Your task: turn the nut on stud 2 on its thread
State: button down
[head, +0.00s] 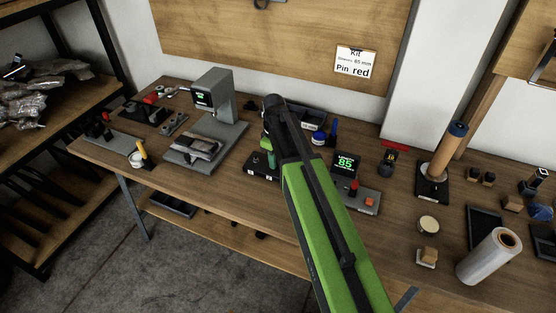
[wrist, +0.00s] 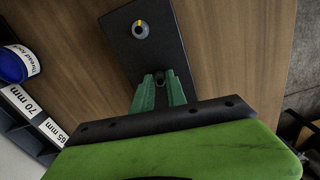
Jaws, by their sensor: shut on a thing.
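A black plate (wrist: 152,50) lies on the wooden bench in the wrist view. A round grey nut or stud top (wrist: 141,29) with a yellow mark stands near its far end. My gripper (wrist: 160,88) has its two green fingers closed around a small dark piece (wrist: 160,77) at the plate's near end, which I take as the nut on stud 2. The fingers hide most of it, and its thread is not visible. No stud number is readable. In the head view my gripper (head: 268,152) reaches down at the black plate (head: 258,167), partly hidden by my green arm.
A blue-capped thread lock bottle (wrist: 13,64) and bins labelled 70 mm and 65 mm (wrist: 28,115) are left of the plate.

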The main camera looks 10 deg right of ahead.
jog(key=shift+a, duration=0.25)
jog(key=c, duration=1.4)
grip_release()
jog(key=shift+o, duration=0.3)
jog(key=shift+d, duration=0.1)
notch_tip(320, 180, up, 17)
jog(key=p, duration=1.7)
jog(key=shift+r, duration=0.2)
